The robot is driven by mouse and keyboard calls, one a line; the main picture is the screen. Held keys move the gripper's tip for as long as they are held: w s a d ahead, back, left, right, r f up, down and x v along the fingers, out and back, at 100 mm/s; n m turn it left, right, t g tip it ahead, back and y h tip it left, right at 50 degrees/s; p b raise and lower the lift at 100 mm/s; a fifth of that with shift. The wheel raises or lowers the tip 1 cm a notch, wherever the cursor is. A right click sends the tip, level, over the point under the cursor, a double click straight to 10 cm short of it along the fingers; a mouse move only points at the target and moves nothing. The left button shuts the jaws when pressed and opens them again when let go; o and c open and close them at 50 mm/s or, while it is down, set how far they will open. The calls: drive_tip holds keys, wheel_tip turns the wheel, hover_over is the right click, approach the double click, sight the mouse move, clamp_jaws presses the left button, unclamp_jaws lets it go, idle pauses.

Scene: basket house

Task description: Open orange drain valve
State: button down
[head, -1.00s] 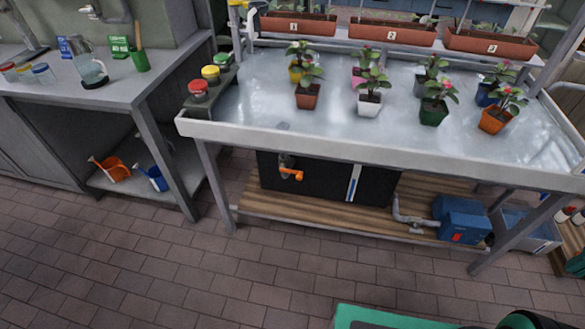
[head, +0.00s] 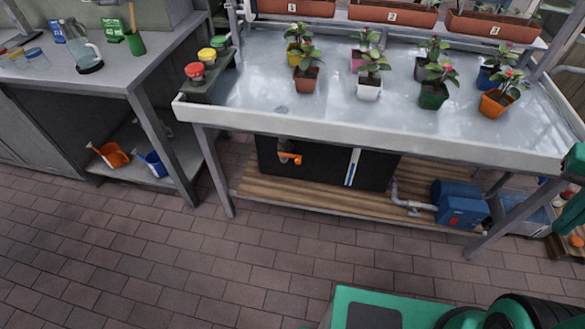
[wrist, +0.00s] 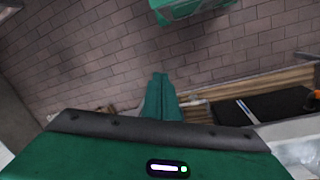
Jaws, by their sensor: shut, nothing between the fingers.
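The orange drain valve handle (head: 290,158) sits on a short pipe under the left-centre of the flooded plant table (head: 350,130), in front of a black tank (head: 325,168). An orange bit of it (wrist: 313,98) shows at the right edge of the wrist view. My gripper (wrist: 160,78) shows in the wrist view with its green fingers together and nothing between them. It is over the brick floor, well apart from the valve. In the head view a green part of my arm shows at the right edge.
A wooden shelf (head: 300,195) under the table carries the tank and a blue pump (head: 460,204) with a grey pipe. Table legs stand at either side. Potted plants stand on the table. Brick floor (head: 200,260) in front is clear.

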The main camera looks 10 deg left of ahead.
drive_tip(key=w+a+f+n+h, duration=0.2)
drive_tip(key=w+f+n+h, duration=0.1)
drive_tip(key=w+f, duration=0.5)
drive_tip(key=w+a+f+n+h, duration=0.1)
drive_tip(key=w+f+n+h, duration=0.3)
drive_tip(key=w, duration=0.6)
drive_tip(key=w+a+f+n+t+h, duration=0.2)
drive_tip(key=w+a+f+n+t, duration=0.5)
drive_tip(key=w+a+f, duration=0.5)
drive_tip(key=a+f+n+t+y, duration=0.3)
drive_tip(key=a+n+t, duration=0.15)
drive_tip(key=a, duration=0.75)
drive_tip(key=a+f+n+t+y, duration=0.3)
drive_tip(key=a+f+n+t, duration=0.15)
drive_tip(key=a, duration=0.65)
drive_tip(key=s+a+f+n+y, duration=0.2)
drive_tip(key=s+a+n+y, duration=0.3)
drive_tip(key=a, duration=0.5)
drive_tip(key=s+a+f+n+y, duration=0.2)
drive_tip(key=s+a+n+y, duration=0.35)
drive_tip(key=a, duration=0.45)
drive_tip(key=w, duration=0.9)
drive_tip(key=shift+m, duration=0.45)
